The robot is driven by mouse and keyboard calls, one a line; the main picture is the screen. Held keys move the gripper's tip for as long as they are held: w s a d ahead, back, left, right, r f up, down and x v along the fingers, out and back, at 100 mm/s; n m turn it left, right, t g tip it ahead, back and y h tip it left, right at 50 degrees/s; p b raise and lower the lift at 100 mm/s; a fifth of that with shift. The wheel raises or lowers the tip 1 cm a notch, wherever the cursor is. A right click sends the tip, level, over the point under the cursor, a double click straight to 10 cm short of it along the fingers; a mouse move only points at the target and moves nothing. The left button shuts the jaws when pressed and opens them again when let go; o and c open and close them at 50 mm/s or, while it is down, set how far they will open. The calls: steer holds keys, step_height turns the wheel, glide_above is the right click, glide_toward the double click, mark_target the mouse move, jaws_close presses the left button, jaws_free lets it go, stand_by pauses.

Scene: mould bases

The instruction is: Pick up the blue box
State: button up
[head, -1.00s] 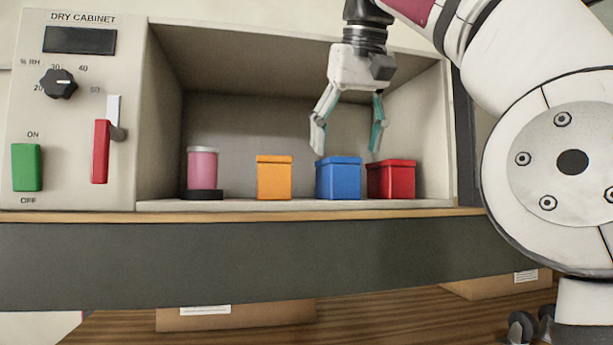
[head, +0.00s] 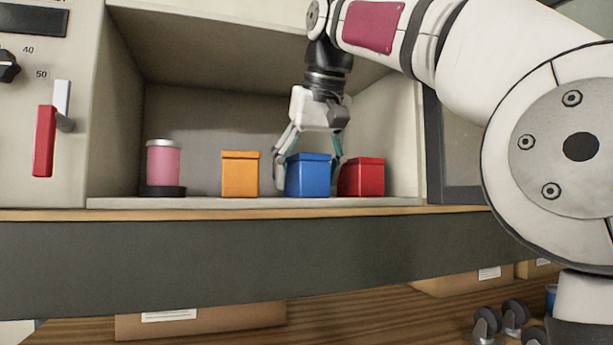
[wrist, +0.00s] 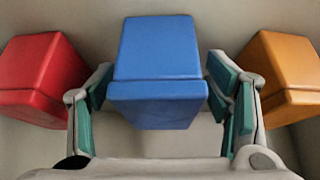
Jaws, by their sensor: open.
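The blue box (head: 308,177) stands upright on the cabinet shelf, between the orange box and the red box. My gripper (head: 308,158) is open and lowered around the blue box from above and behind, with its lower finger parts partly hidden by the box. In the wrist view, the blue box (wrist: 158,75) sits between the two open fingers of my gripper (wrist: 158,95). A small gap shows on each side of it there.
The red box (head: 362,177) stands close to the right of the blue box. The orange box (head: 240,175) stands to the left with a gap. A pink jar (head: 163,165) on a black base is further left. The cabinet's side walls and ceiling enclose the shelf (head: 210,203).

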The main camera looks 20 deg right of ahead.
steer(key=shift+f, duration=0.15)
steer(key=c, duration=1.6)
steer(key=shift+w+r, duration=0.15)
steer(key=shift+r, duration=0.05)
